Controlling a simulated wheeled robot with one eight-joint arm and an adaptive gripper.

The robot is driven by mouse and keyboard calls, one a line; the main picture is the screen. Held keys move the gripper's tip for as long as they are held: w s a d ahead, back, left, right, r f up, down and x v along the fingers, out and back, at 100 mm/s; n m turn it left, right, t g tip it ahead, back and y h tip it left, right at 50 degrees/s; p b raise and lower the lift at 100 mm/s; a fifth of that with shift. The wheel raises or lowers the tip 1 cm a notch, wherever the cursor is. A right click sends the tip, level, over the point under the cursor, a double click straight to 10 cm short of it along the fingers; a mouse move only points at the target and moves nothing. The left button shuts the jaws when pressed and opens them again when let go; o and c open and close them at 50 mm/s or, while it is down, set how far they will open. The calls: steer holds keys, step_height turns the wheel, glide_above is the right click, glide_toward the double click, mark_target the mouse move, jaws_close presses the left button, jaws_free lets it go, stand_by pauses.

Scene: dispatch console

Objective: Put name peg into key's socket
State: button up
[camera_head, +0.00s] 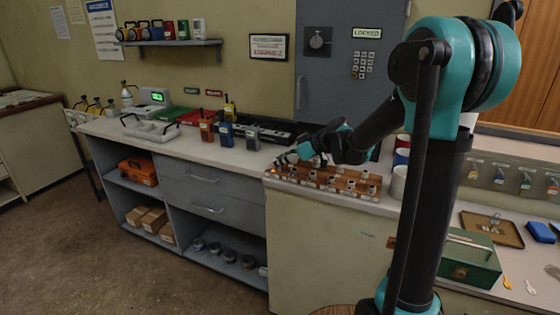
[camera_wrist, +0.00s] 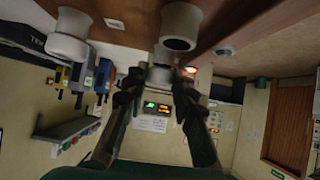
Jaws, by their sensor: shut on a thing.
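My gripper (camera_head: 284,159) is at the left end of the wooden socket board (camera_head: 325,183) on the counter. In the wrist view its two fingers (camera_wrist: 160,80) are closed around a small pale peg (camera_wrist: 160,74). I cannot read any name on it. The board carries rows of pale round pieces on brown wood. In the wrist view, two large white round pieces, one at the left (camera_wrist: 67,36) and one in the middle (camera_wrist: 180,26), show close to the fingers. Which socket belongs to the key cannot be told, and the held peg's lower end is hidden.
Orange, blue and grey handheld units (camera_head: 226,134) stand left of the board. A grey locked cabinet (camera_head: 350,62) is behind. A green box (camera_head: 469,258) and a brown tray (camera_head: 491,229) lie on the right counter.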

steer(key=shift+f, duration=0.2)
stand_by(0.6)
steer(key=o, duration=1)
steer(key=shift+c, duration=0.2)
steer(key=shift+c, duration=0.2)
steer(key=o, duration=0.5)
steer(key=shift+s+r, duration=0.15)
steer(key=shift+r, duration=2.9)
